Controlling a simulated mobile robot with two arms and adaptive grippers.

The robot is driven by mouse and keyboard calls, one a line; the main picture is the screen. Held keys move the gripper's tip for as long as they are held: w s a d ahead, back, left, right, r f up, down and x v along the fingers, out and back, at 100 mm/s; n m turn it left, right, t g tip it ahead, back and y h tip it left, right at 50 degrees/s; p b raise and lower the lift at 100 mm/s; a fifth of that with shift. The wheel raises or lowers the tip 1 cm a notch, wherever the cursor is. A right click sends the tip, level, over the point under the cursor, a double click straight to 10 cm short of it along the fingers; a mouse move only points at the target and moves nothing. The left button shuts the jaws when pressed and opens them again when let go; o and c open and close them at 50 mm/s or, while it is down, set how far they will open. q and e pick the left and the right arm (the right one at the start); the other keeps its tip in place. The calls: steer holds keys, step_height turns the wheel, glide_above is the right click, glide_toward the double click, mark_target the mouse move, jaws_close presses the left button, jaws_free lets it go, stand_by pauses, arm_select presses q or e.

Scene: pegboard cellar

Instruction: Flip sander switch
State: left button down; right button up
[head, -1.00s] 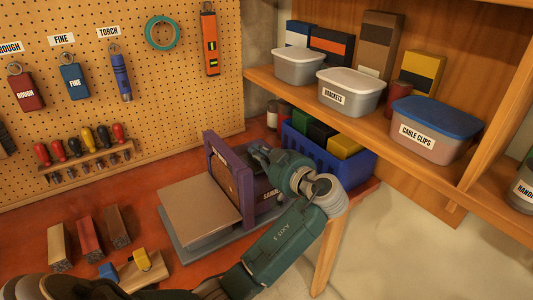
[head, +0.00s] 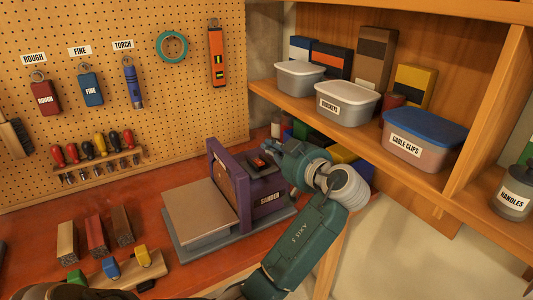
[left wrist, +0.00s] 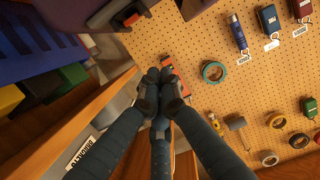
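The purple sander (head: 268,190) stands on the red bench, with a grey table plate (head: 200,210) in front of its upright disc. A switch with a red part (head: 259,161) shows on a black plate on top of the sander; I cannot tell its position. My left gripper (head: 270,147) is just behind and right of the switch, and appears apart from it. In the left wrist view the fingers (left wrist: 160,78) are together with nothing visible between them. The sander's purple body (left wrist: 75,12) shows at the top edge there. My right gripper is not in view.
A blue crate (left wrist: 35,40) stands beside the sander, partly hidden by my arm in the head view. A wooden shelf (head: 300,102) with tubs and boxes is at the right. Wood blocks (head: 95,237) lie at the front left. A pegboard (head: 190,110) is behind.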

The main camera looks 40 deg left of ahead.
arm_select(q)
steer(key=shift+r+b+v, duration=0.2)
steer(key=shift+b+v, duration=0.05)
steer(key=shift+v, duration=0.65)
steer(key=shift+r+b+v, duration=0.2)
steer(key=shift+r+v, duration=0.05)
steer(key=shift+v, duration=0.65)
steer(key=shift+r+b+v, duration=0.2)
steer(key=shift+b+v, duration=0.05)
steer(key=shift+v, duration=0.65)
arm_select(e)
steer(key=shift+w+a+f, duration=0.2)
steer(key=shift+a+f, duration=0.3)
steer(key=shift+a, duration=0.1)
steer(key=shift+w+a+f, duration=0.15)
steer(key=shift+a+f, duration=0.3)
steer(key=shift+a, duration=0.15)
arm_select(q)
steer(key=shift+a, duration=0.1)
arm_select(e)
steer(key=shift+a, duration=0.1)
